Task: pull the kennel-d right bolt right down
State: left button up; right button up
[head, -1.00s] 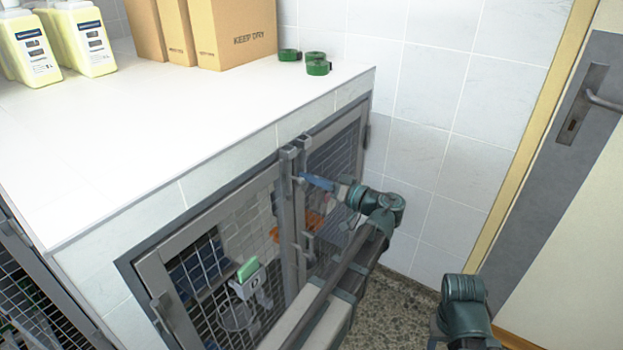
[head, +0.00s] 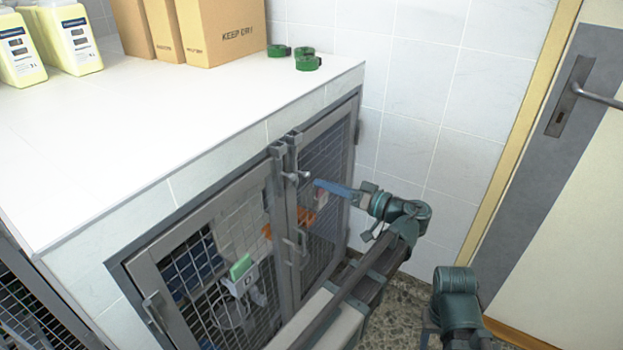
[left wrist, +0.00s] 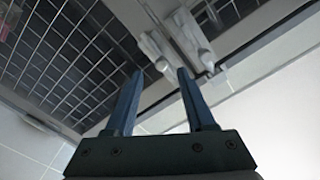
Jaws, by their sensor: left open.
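Two grey upright bolts stand side by side at the top where the doors meet. The right bolt (head: 293,152) has a small knob to its right. In the left wrist view the bolts (left wrist: 190,35) show beyond the fingertips. My left gripper (head: 318,184) is open and empty, just right of the right bolt's knob and apart from it. My right gripper is out of view.
A white counter (head: 150,130) tops the kennel, with boxes (head: 235,35), yellow bottles (head: 70,40) and green rolls (head: 307,60) on it. Lower fittings (head: 297,243) sit on the door frames. A tiled wall and a door (head: 560,200) stand at right.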

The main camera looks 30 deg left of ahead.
pick_arm(q)
jog(key=d, duration=0.5)
jog(key=shift+s+d, duration=0.2)
jog(key=shift+d, duration=0.1)
jog(key=s+a+f+m+g+h, duration=0.1)
jog(key=s+f+m+h, duration=0.25)
jog(key=f+h, duration=0.4)
jog(key=s+f+m+h, duration=0.3)
jog(key=f+m+h, duration=0.1)
jog(key=f, duration=0.7)
jog(key=s+d+f+m+h, duration=0.1)
jog(key=s+d+m+h, duration=0.3)
jog(key=d, duration=0.5)
jog(key=s+d+f+m+h, duration=0.1)
jog(key=s+d+f+m, duration=0.3)
jog(key=d, duration=0.6)
notch_tip(320, 180, up, 31)
jog(key=s+n+p, duration=0.1)
jog(key=p, duration=2.8)
jog(key=shift+a+f+g, duration=0.15)
jog(key=shift+a+g, duration=0.15)
jog(key=shift+g, duration=0.1)
